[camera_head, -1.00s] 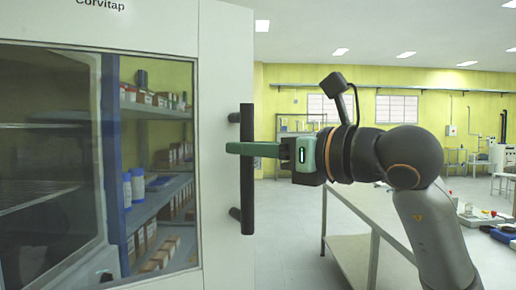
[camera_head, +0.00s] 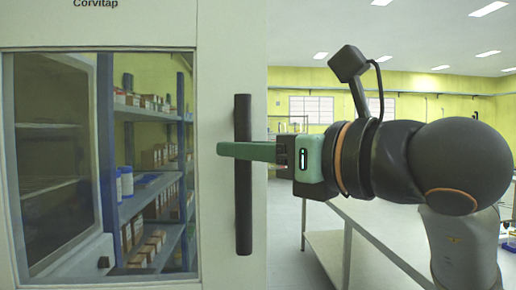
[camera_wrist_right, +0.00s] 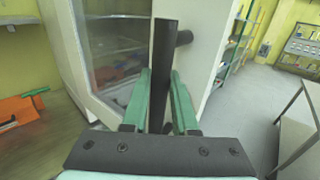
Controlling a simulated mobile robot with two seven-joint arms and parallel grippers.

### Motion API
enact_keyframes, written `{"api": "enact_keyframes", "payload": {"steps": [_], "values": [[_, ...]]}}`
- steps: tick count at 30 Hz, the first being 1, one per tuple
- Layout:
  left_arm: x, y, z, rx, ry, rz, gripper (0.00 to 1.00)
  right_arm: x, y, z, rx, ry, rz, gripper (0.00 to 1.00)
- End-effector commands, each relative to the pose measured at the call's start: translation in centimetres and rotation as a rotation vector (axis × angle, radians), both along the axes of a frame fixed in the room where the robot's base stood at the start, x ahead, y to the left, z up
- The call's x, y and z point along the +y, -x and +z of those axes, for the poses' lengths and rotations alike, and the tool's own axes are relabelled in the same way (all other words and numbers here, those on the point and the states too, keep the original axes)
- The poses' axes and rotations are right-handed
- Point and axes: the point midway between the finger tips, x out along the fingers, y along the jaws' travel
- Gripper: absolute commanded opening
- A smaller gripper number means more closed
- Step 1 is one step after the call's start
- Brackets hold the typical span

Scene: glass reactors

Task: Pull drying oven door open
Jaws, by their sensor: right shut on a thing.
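The drying oven door (camera_head: 215,220) is a pale panel with a large glass window, filling the left of the head view. Its handle (camera_head: 243,205) is a vertical black bar near the door's right edge. My right gripper (camera_head: 228,151) comes in from the right with its green fingers across the upper half of the bar. In the right wrist view the handle (camera_wrist_right: 162,50) stands between the two fingers of the gripper (camera_wrist_right: 160,88), which is shut on it. Whether the door stands ajar is hard to tell. My left gripper is out of view.
Shelves with boxes and bottles (camera_head: 125,182) show in the window. A pale table (camera_head: 326,250) stands right of the oven, below my right arm. The wrist view shows an orange object (camera_wrist_right: 18,110) on a surface at left and open floor (camera_wrist_right: 240,115) at right.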

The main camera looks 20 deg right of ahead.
Motion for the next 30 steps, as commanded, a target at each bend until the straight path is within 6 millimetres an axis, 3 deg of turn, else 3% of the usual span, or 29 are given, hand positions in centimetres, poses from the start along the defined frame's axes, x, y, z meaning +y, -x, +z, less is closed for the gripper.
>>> {"api": "enact_keyframes", "payload": {"steps": [7, 22, 23, 30], "values": [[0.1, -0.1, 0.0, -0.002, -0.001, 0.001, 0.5, 1.6, 1.2, 0.0, -0.002, 0.004, -0.026, 0.0], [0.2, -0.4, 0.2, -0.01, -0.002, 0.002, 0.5, 1.8, 1.4, -0.1, 0.0, 0.002, -0.039, 0.0], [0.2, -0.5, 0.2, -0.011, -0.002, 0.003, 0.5, 1.8, 1.4, -0.1, 0.0, 0.002, -0.038, 0.28], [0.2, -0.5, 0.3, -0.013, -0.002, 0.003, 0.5, 1.6, 1.3, 0.0, 0.001, 0.001, -0.043, 0.55]]}}
